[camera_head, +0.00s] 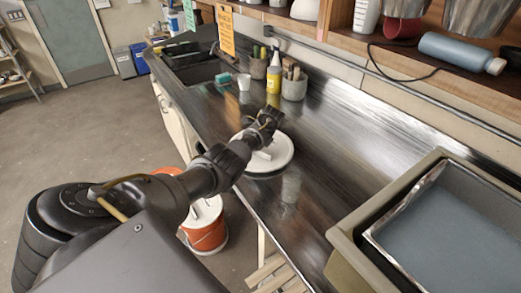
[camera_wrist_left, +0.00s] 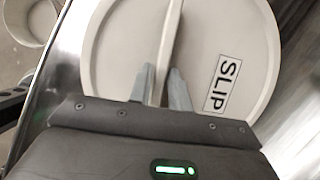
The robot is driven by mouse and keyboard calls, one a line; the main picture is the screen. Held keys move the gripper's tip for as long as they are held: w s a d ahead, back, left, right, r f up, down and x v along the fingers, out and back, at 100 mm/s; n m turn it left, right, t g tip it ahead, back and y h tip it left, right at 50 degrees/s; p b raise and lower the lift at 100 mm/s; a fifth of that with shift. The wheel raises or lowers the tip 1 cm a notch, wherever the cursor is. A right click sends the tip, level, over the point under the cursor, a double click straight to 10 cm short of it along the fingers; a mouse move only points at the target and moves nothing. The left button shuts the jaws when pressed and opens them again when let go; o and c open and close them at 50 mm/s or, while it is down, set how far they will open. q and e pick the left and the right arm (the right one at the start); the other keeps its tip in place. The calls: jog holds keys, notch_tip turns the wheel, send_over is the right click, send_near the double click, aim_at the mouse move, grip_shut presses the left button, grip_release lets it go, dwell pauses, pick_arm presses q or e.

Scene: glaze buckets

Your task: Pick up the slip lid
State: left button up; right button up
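The slip lid (camera_head: 281,153) is a round off-white disc with a raised bar handle, at the front edge of the metal counter in the head view. In the left wrist view the slip lid (camera_wrist_left: 115,55) fills most of the picture, with a "SLIP" label right of the handle (camera_wrist_left: 170,35). My left gripper (camera_head: 265,137) is above the lid. In the left wrist view its fingertips (camera_wrist_left: 161,72) stand on both sides of the handle, close against it. I cannot tell whether the lid is clear of the counter. My right gripper is out of view.
An orange bucket (camera_head: 205,232) stands on the floor below the counter edge. A yellow bottle (camera_head: 273,78) and tool pots (camera_head: 294,86) stand behind the lid. A basin of grey-blue liquid (camera_head: 445,235) is at the right. The counter between is clear.

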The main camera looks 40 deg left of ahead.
pick_arm(q)
grip_shut()
